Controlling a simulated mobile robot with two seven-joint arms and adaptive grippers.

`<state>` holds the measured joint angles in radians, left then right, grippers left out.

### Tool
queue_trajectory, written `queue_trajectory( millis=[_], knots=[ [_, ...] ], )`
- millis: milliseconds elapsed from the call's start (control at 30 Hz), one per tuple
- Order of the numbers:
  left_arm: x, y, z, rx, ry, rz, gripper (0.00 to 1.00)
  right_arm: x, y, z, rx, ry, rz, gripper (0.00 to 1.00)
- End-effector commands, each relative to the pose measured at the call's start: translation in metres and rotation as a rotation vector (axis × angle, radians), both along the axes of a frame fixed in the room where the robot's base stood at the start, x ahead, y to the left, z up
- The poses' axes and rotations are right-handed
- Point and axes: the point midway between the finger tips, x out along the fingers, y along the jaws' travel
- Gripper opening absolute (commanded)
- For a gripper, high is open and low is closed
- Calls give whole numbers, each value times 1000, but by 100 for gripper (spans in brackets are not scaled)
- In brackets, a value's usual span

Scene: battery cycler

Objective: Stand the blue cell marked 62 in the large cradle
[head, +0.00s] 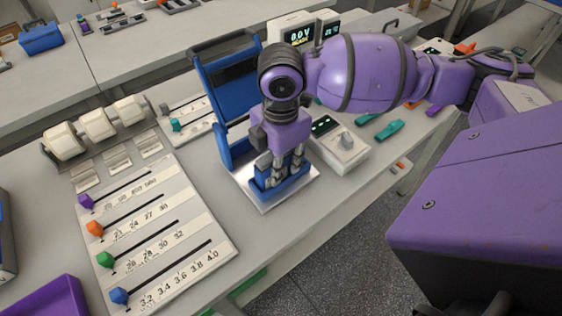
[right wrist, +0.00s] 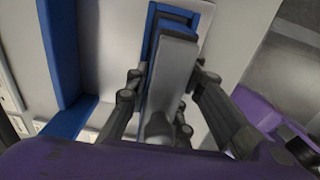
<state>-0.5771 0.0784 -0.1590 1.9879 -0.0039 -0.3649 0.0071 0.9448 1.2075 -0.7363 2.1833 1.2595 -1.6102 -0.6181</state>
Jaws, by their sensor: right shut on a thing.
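A blue cradle (head: 258,193) stands on a pale plate near the table's front edge; its blue rim (right wrist: 152,18) also shows in the right wrist view. My right gripper (head: 281,168) points down over the cradle, with its fingertips at the cradle's mouth. In the right wrist view, the gripper (right wrist: 168,88) is shut on a slab-like cell with a grey top face (right wrist: 174,62) and a blue side. The cell lines up with the cradle opening. I cannot tell how deep it sits, and no 62 is readable. My left gripper is not in view.
A tall blue frame (head: 222,92) stands close behind the cradle. A small white instrument (head: 338,147) is just right of it. A slider panel (head: 165,238) lies at the left, with white rolls (head: 98,124) behind. Teal pieces (head: 389,130) lie at the right.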

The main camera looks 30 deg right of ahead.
Motion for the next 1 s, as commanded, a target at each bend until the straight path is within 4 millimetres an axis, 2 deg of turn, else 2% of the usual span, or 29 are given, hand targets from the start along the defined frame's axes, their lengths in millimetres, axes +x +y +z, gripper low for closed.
queue_trajectory(
  millis=[33,200,233,367,1000],
  knots=[
    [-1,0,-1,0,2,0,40,-2,0,-7,0,9,-2,0],
    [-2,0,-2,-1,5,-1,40,-4,0,-13,0,15,-2,0],
    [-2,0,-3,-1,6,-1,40,-5,0,-14,-1,18,-3,25],
    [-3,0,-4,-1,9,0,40,-5,0,-16,0,21,-3,40],
    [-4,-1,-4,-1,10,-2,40,-6,0,-13,0,21,0,40]
  ],
)
